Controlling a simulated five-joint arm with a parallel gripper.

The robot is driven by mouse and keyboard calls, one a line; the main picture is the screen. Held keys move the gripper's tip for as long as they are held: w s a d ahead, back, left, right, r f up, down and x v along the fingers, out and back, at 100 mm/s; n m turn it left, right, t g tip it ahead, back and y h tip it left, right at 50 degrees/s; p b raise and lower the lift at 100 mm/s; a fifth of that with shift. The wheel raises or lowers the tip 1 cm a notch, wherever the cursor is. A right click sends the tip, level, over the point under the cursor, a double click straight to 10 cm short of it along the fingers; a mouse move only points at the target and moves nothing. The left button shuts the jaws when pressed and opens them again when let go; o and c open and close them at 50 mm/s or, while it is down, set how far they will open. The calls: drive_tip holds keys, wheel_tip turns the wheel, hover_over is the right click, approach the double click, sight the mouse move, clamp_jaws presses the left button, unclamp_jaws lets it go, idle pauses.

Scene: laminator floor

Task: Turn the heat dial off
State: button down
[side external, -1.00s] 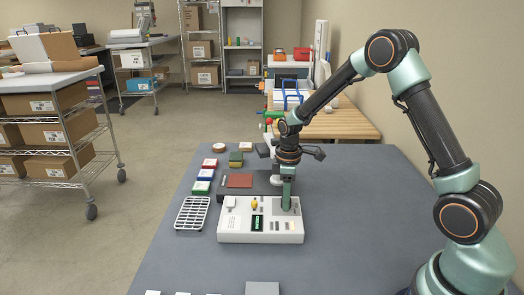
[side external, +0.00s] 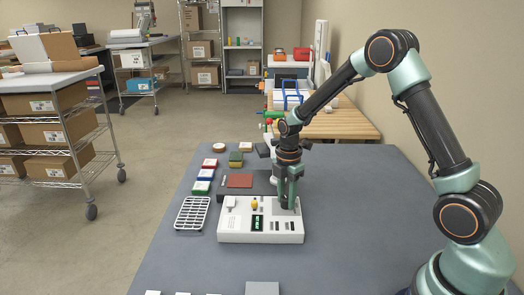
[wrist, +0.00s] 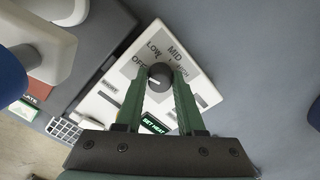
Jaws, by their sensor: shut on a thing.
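The heat dial (wrist: 160,75) is a dark round knob on the white control panel, with OFF, LOW, MID and HIGH printed around it in the wrist view. A small pale mark shows on the knob, but I cannot tell surely which label it points at. My gripper (wrist: 160,82) is shut on the knob, with one green finger on each side. In the side view my gripper (side external: 289,207) points down at the right part of the white laminator (side external: 232,235), and its fingers hide the dial. A green-lit display (wrist: 155,127) shows between the fingers, reading "SET HEAT".
Left of the laminator lies a white slotted rack (side external: 192,213). Behind it are a reddish-brown sheet (side external: 239,181) and small coloured blocks (side external: 201,187). A grey block (side external: 262,288) sits at the table's front. The grey table (side external: 350,240) right of the laminator is clear.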

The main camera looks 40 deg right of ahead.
sight(286, 198)
drive_tip(key=shift+n, duration=0.4)
drive_tip(key=c, duration=0.5)
unclamp_jaws()
wheel_tip(286, 198, up, 12)
drive_tip(key=shift+r, duration=0.1)
idle(0.4)
